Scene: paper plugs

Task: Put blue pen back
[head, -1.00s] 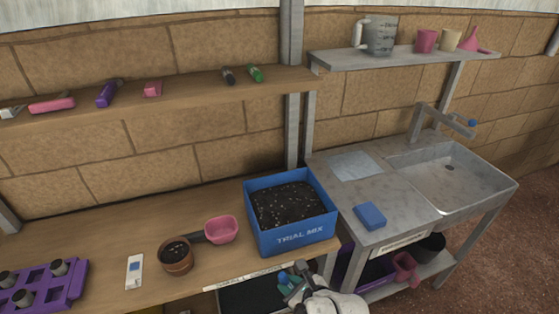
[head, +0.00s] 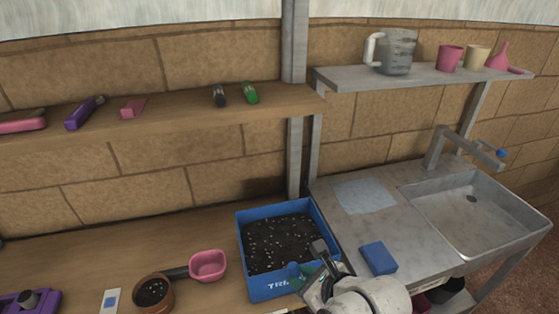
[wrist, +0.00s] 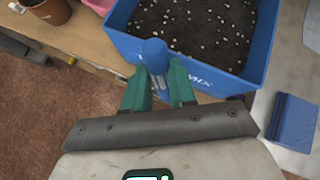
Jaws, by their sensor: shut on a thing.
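My gripper (head: 303,280) is in front of the blue TRIAL MIX box (head: 268,287) in the head view. In the wrist view its green fingers (wrist: 158,85) are shut on the blue pen (wrist: 154,52), whose rounded blue end points away from me towards the box wall. The pen's blue end also shows small in the head view (head: 293,268). A black pen-like item (head: 219,96) and a green one (head: 250,93) lie side by side on the wooden shelf (head: 185,108).
A purple item (head: 82,114) and a pink block (head: 133,108) lie farther left on the shelf. Right of the green item, bare shelf runs to a grey post. A blue sponge-like block (head: 378,258), a pink scoop (head: 208,265) and a pot (head: 154,292) are below.

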